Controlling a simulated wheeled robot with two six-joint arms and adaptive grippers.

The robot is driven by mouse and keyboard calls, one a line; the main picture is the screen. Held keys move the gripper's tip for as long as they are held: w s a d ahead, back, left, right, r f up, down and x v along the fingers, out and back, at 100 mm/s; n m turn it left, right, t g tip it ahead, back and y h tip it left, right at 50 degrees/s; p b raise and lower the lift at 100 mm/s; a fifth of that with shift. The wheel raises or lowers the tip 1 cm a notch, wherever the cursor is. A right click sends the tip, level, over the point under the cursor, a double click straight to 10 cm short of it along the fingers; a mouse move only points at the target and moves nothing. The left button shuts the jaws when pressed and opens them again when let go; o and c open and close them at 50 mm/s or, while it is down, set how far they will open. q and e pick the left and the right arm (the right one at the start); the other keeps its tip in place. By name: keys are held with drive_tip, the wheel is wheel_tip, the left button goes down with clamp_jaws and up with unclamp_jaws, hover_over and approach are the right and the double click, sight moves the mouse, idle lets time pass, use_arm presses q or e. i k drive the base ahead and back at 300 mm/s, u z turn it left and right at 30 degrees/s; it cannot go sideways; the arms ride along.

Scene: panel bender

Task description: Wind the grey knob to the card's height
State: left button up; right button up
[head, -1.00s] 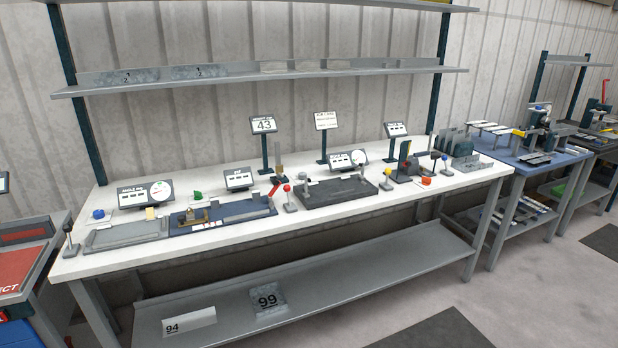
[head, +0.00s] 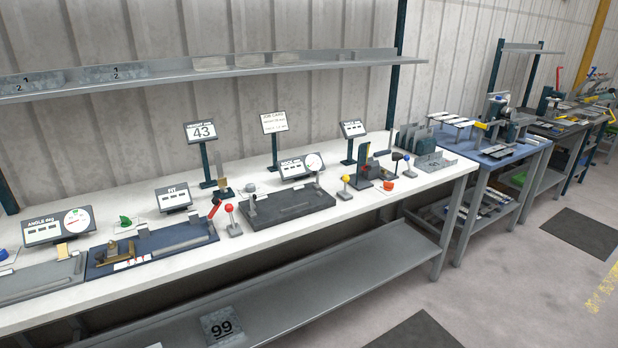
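The job card (head: 280,123) stands on a dark post at the back of the white bench; its heading reads as a job card, but its smaller lines are too small to read surely. A sign showing 43 (head: 201,131) stands left of it. A small grey knob (head: 248,187) shows at the back left of a dark fixture plate (head: 290,207); I cannot tell surely that it is the task's grey knob. A display with a round dial (head: 300,168) stands behind this plate. Neither of my grippers is in view.
Red-ball (head: 229,208) and yellow-ball (head: 345,181) levers stand either side of the plate. A blue fixture (head: 150,245) lies to the left. An upper shelf (head: 200,82) and a lower shelf (head: 330,280) run along the bench (head: 430,185). Grey floor (head: 500,290) is open at right.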

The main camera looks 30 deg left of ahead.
sight(250, 187)
drive_tip(key=z, duration=0.4)
drive_tip(key=i, duration=1.1)
drive_tip(key=u, duration=0.6)
drive_tip(key=i, duration=0.75)
drive_tip(key=u, duration=0.8)
